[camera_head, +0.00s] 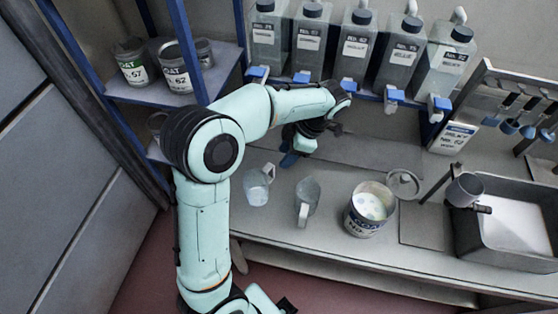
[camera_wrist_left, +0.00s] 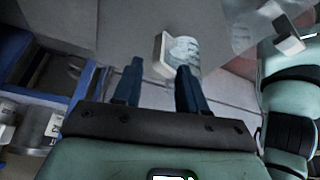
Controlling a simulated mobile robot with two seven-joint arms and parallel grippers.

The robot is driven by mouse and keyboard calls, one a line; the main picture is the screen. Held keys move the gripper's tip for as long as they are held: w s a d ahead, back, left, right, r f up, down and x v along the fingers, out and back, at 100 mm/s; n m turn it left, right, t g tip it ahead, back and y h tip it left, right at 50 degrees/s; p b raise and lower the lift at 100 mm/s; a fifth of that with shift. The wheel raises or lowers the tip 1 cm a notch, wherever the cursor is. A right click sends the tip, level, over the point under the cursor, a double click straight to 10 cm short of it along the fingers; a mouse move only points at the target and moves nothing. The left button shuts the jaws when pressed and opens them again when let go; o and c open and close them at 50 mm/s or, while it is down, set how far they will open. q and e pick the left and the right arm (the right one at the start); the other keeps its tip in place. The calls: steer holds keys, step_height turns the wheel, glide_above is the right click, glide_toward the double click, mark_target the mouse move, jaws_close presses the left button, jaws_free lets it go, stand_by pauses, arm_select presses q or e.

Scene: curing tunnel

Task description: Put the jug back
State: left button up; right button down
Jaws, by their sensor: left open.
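Two clear jugs stand on the grey bench: one jug (camera_head: 257,190) at left with its handle towards the upper right, and a second jug (camera_head: 310,191) to its right with its handle towards the front. My left gripper (camera_head: 289,160) is open and empty behind them, its blue fingers partly hidden by the wrist. In the left wrist view the two fingers (camera_wrist_left: 160,78) are spread. A jug (camera_wrist_left: 185,52) with a pale handle shows just past the fingertips, apart from both. Another jug (camera_wrist_left: 250,34) shows at upper right. I cannot match these two to the head view.
An open tub (camera_head: 369,209) of pale liquid stands right of the jugs, with a round lid (camera_head: 403,183) behind it. A sink (camera_head: 510,235) is at far right. Several tapped containers (camera_head: 355,50) line the back shelf. Tins (camera_head: 178,68) stand on the left rack (camera_head: 222,62).

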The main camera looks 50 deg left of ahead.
arm_select(q)
steer(key=v, duration=0.5)
steer(key=shift+f, duration=0.1)
stand_by(0.4)
